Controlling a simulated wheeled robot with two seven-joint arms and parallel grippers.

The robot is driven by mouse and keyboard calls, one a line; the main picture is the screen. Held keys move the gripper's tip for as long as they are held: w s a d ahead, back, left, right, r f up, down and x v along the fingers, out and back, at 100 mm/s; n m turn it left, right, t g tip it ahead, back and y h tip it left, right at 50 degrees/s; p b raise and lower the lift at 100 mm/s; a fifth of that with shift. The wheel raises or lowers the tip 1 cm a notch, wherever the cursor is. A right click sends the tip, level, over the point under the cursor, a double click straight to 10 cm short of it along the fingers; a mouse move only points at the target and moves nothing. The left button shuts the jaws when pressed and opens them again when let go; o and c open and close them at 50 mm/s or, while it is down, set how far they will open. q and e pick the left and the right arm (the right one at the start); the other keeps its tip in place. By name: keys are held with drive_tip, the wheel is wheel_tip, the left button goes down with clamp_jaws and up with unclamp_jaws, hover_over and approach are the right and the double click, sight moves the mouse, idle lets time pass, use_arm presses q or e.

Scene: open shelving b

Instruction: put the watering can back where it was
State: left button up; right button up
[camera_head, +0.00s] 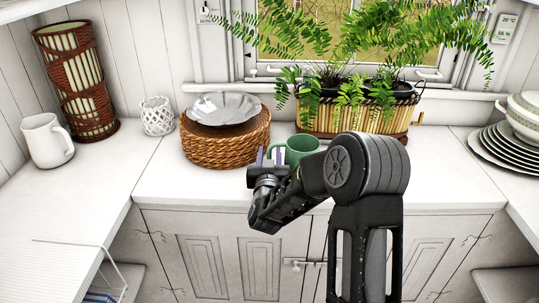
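I see no thing that is clearly a watering can in the head view. A green mug-like vessel (300,146) stands on the back counter, partly hidden behind my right arm. My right gripper (269,156) is just left of it, in front of the round wicker basket. Its two fingers stand apart and point toward the back. A green handle-like part shows close to the fingers; I cannot tell whether they touch it. A white jug (47,141) with a handle stands on the left counter, away from the gripper. My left gripper is not in view.
A wicker basket (228,147) bears grey plates (224,106). Ferns fill a bamboo planter (345,117) by the window. A woven lamp (77,80) and white lattice holder (157,115) stand left. Stacked plates (505,146) and a tureen stand right. The counter's left middle (160,180) is clear.

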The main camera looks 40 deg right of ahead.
drive_tip(key=shift+r+p, duration=0.25)
drive_tip(key=shift+p, duration=0.05)
drive_tip(key=b+v, duration=0.2)
drive_tip(key=v, duration=1)
drive_tip(key=shift+f, duration=0.1)
drive_tip(key=shift+f, duration=0.1)
